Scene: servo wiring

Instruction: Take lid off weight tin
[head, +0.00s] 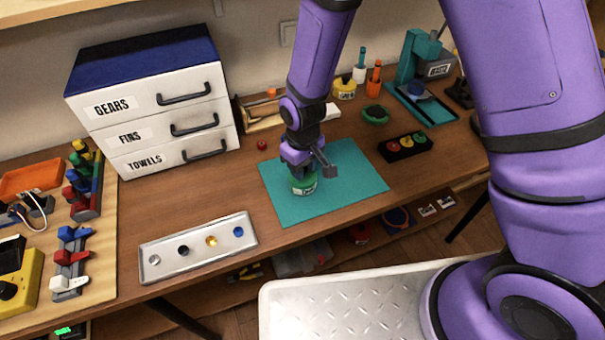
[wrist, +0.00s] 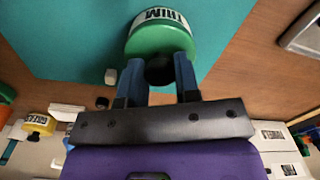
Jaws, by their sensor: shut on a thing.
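My gripper (head: 299,168) points down over the tin. In the wrist view my gripper (wrist: 157,77) has its two blue fingers on either side of the knob, shut on it. The lid appears to be on the tin; I cannot tell whether there is any gap under it.
A metal tray (head: 198,246) with several small round pieces lies front left of the mat. A white drawer unit (head: 160,125) stands behind left. A black holder with coloured discs (head: 405,145) and a green dish (head: 376,115) are to the right. The mat around the tin is mostly clear.

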